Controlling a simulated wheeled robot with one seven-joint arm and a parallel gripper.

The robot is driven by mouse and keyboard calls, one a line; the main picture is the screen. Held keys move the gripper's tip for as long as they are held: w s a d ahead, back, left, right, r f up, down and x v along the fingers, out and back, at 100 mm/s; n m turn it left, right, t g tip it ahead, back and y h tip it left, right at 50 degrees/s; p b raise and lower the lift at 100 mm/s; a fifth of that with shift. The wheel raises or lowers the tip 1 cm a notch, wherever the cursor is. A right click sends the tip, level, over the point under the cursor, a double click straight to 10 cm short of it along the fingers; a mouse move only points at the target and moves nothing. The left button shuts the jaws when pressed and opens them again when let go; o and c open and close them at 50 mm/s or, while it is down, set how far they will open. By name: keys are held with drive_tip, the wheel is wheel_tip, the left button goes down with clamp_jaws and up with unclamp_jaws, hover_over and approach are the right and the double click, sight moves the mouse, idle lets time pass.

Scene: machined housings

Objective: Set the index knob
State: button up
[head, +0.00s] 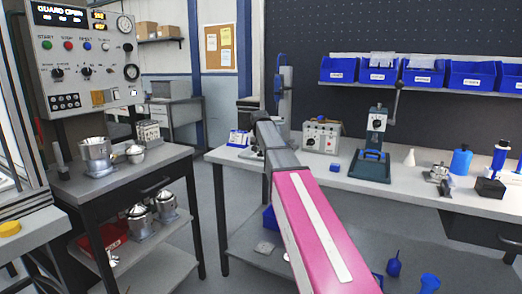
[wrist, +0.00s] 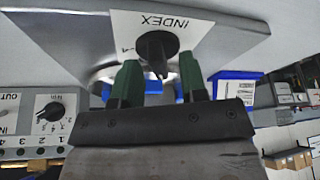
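In the wrist view the index knob (wrist: 157,45) is a round black knob with a raised grip bar. It sits on a light panel (wrist: 222,25) under a white label whose word INDEX appears upside down. A "4" mark shows left of the knob; the pointer setting is not clear. My gripper (wrist: 158,76) has two green fingers set apart, one on each side of the knob's lower part in the picture. No grip on the knob shows, and contact cannot be told. In the head view my arm hides the gripper, and the index knob cannot be made out.
A grey box with a smaller knob (wrist: 50,111) is at left in the wrist view. In the head view the bench (head: 343,182) holds a grey box with dials (head: 321,136), a green press (head: 374,140) and a blue bottle (head: 461,160). A side table (head: 120,180) with metal housings stands left.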

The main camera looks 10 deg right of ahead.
drive_tip(key=v, duration=1.1)
drive_tip(key=shift+s+f, duration=0.1)
drive_tip(key=shift+f, duration=0.05)
